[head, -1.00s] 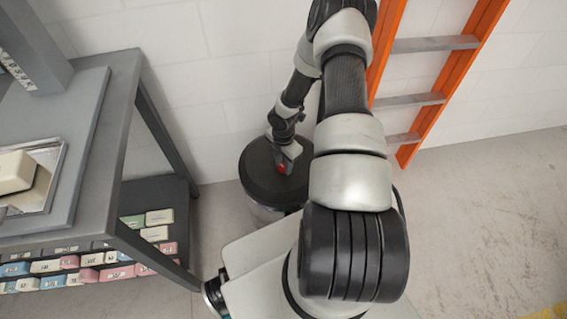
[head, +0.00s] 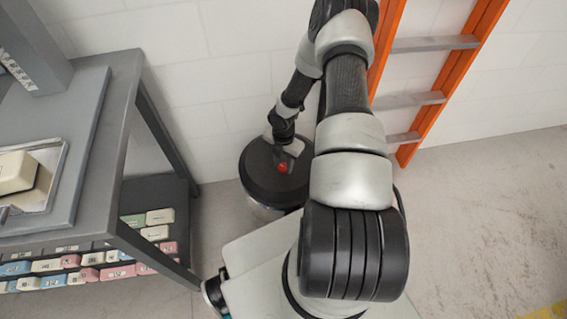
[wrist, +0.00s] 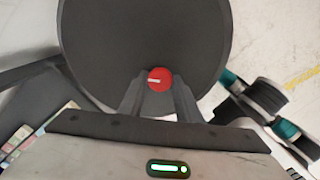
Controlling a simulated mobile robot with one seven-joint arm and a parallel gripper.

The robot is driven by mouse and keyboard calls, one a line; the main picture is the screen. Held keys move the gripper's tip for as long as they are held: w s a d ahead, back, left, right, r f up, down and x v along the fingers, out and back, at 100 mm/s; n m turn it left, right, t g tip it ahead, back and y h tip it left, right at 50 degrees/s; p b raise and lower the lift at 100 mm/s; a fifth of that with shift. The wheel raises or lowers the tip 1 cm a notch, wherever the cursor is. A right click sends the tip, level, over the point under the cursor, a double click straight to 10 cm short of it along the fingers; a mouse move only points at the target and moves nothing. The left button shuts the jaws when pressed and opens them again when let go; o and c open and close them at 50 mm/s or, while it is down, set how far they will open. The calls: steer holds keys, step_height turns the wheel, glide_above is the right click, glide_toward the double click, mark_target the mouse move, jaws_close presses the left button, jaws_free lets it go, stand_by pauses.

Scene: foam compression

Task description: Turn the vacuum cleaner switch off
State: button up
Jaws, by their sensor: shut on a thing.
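The vacuum cleaner (head: 256,178) is a round dark canister with a silvery lower body, standing on the floor below my arm. Its red round switch (head: 283,167) sits on the dark lid. In the wrist view the switch (wrist: 160,79) shows a pale mark lying nearly level. My gripper (wrist: 159,84) points down at the lid, with one finger on each side of the switch, shut on it. In the head view my gripper (head: 284,158) is small and partly hidden by my wrist.
A grey metal table (head: 115,120) stands at the left, with several coloured foam blocks (head: 155,225) on its lower shelf. An orange ladder (head: 440,85) leans at the white wall behind. The floor at the right is clear.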

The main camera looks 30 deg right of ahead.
mark_target(283, 166)
steer(key=o, duration=1.1)
step_height(283, 166, up, 18)
steer(key=p, duration=0.3)
steer(key=shift+f+p, duration=0.25)
steer(key=shift+p, duration=0.1)
